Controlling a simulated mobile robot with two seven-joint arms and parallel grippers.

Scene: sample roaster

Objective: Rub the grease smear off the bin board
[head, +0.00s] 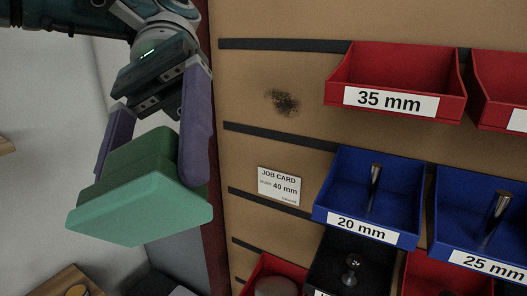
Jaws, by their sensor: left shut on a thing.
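My left gripper (152,150) is shut on a green block-shaped pad (140,213) with a lighter green face, to the left of the bin board (245,75). The pad is held in the air and appears apart from the board. A dark, speckled grease smear (284,102) is on the tan board, left of the red 35 mm bin and between two black rails. The smear is in plain view, up and to the right of the pad. My right gripper is not in view.
The red 35 mm bin (394,101) juts out right of the smear. Below are a job card (279,186), a blue 20 mm bin (362,226) with a metal pin and a blue 25 mm bin (487,259). Black rails cross the board above and below the smear.

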